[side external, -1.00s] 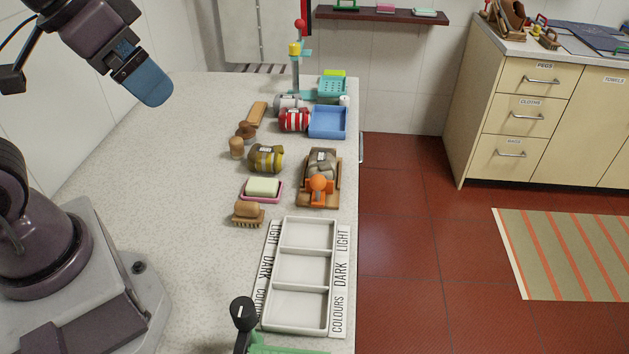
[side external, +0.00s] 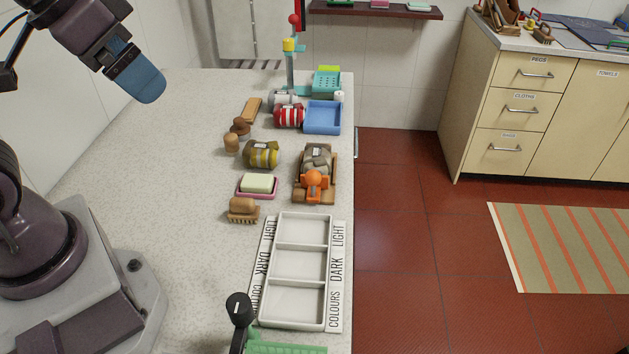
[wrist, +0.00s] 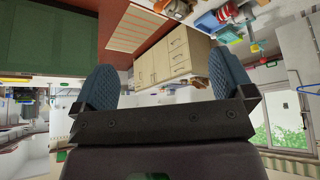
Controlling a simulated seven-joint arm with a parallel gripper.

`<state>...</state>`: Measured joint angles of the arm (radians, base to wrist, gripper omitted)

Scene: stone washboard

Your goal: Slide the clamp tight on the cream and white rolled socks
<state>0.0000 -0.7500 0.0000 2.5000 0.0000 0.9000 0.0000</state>
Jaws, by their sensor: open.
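A wooden clamp with an orange sliding block and round orange knob (side external: 314,183) stands near the counter's right edge in the side view. A rolled sock bundle (side external: 317,157), greyish-cream with darker bands, lies in it behind the orange block. I cannot tell whether the block touches the bundle. My gripper (side external: 138,80) is raised over the counter's far left, well away from the clamp. In the wrist view its two blue fingers (wrist: 162,80) are wide apart with nothing between them.
Left of the clamp are a yellow-and-grey bundle (side external: 261,154), a soap dish (side external: 242,194) and a brush (side external: 243,210). A red-and-white bundle (side external: 289,116) and blue tray (side external: 323,118) stand behind. A white three-part tray (side external: 303,246) is in front. The counter's left (side external: 180,160) is clear.

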